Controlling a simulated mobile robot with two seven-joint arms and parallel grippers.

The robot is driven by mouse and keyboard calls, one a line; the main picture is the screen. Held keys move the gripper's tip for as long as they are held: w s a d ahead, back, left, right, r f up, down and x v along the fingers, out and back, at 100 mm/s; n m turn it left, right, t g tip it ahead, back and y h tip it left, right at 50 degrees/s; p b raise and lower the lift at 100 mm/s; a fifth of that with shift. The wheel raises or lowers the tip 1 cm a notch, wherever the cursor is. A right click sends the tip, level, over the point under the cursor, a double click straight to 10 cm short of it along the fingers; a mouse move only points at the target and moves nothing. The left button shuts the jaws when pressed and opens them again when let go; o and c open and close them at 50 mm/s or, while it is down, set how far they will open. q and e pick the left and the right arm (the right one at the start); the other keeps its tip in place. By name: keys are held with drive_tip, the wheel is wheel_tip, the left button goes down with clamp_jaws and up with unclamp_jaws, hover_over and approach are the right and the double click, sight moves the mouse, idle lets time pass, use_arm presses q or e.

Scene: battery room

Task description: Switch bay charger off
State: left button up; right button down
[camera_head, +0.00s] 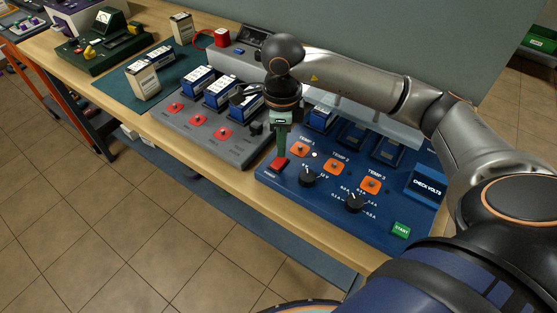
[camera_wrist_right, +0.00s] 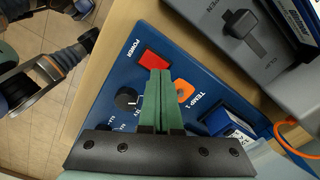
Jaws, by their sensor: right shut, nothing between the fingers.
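The blue bay charger (camera_head: 275,187) stands at the front right of the bench. Its red POWER switch (camera_head: 278,165) is at its left end, and the switch also shows in the right wrist view (camera_wrist_right: 153,60). My right gripper (camera_head: 281,152) points down with its green fingers shut and empty, the tips at or just above the switch. I cannot tell whether they touch it. In the right wrist view the fingertips (camera_wrist_right: 160,72) overlap the switch's lower edge. The charger's display (camera_head: 427,185) reads CHECK VOLTS. My left gripper is not seen.
Black knobs (camera_head: 308,179), orange TEMP buttons (camera_head: 337,166) and a green START button (camera_head: 401,229) sit on the charger's panel. A grey charger (camera_head: 192,137) with batteries stands close on the left. Further left are a green mat (camera_head: 118,88) and a green meter (camera_head: 108,45).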

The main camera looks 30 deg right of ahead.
sight(282, 159)
drive_tip(key=shift+f+b, duration=0.95)
drive_tip(key=shift+f, duration=0.1)
idle(0.6)
drive_tip(key=shift+r, duration=0.15)
drive_tip(key=shift+r+p, duration=2.4)
drive_tip(key=shift+r, duration=1.05)
